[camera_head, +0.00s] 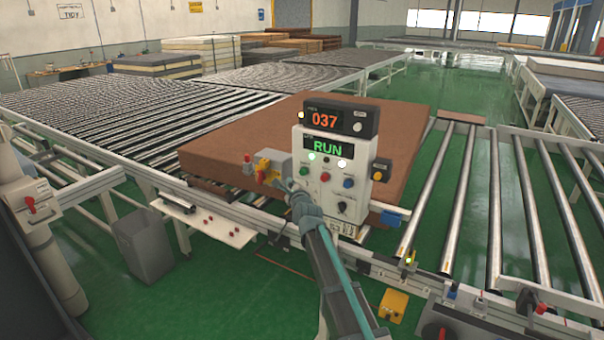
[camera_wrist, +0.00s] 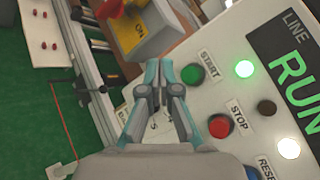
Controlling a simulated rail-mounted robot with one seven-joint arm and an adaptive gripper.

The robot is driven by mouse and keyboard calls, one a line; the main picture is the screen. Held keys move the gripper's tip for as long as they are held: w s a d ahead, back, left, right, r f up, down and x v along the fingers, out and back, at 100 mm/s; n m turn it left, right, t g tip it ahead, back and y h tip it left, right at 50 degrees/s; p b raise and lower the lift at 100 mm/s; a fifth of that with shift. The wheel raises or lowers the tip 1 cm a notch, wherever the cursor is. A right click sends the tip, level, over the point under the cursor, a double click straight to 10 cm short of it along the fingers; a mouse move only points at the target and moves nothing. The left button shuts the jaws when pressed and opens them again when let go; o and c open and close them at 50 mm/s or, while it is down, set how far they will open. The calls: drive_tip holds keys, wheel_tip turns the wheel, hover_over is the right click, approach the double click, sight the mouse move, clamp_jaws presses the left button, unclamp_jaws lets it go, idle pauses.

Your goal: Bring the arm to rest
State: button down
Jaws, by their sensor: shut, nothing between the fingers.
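My gripper (camera_head: 284,183) is shut and empty at the left side of the control panel (camera_head: 311,197). In the wrist view my gripper's fingertips (camera_wrist: 158,66) meet just left of the green START button (camera_wrist: 192,74); I cannot tell how far they stand from the panel face. The red STOP button (camera_wrist: 221,126) lies to the right of the fingers. The panel display (camera_head: 328,148) reads RUN, and a green lamp (camera_wrist: 244,69) and a white lamp (camera_wrist: 289,148) are lit.
A brown mattress (camera_head: 235,145) lies behind the panel on the conveyor. A yellow-and-red switch (camera_head: 265,170) on a grey box is close to my gripper. Rollers (camera_head: 535,215) run at right. A grey bin (camera_head: 143,245) stands at left on the green floor. A yellow box (camera_head: 393,306) is at front.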

idle(0.4)
drive_tip(key=s+d+f+n+g+h+b, duration=0.1)
drive_tip(key=s+d+f+n+g, duration=0.4)
drive_tip(key=s+f, duration=0.6)
drive_tip(key=s+d+f+n+g+h, duration=0.1)
drive_tip(key=s+d+f+n+g, duration=0.15)
drive_tip(key=s+f+n, duration=0.85)
drive_tip(key=s+d+f+n+g+h+b, duration=0.1)
drive_tip(key=s+d+f+n+g, duration=0.3)
drive_tip(key=f, duration=1.3)
drive_tip(key=s+d+f+n+g+b, duration=0.1)
drive_tip(key=s+d+f+g, duration=0.3)
drive_tip(key=s+f, duration=0.4)
drive_tip(key=s+d+f+g+h+b, duration=0.1)
drive_tip(key=s+d+f, duration=0.4)
drive_tip(key=s, duration=1.8)
drive_tip(key=s+d+f+n+g+h+b, duration=0.1)
drive_tip(key=s+d+f+g+b, duration=0.2)
drive_tip(key=s+f, duration=0.7)
drive_tip(key=s+d+g, duration=0.2)
drive_tip(key=s+g, duration=0.1)
drive_tip(key=s, duration=0.3)
drive_tip(key=shift+s+f+n+g, duration=0.2)
drive_tip(key=shift+f+n+g, duration=0.1)
drive_tip(key=shift+g, duration=0.05)
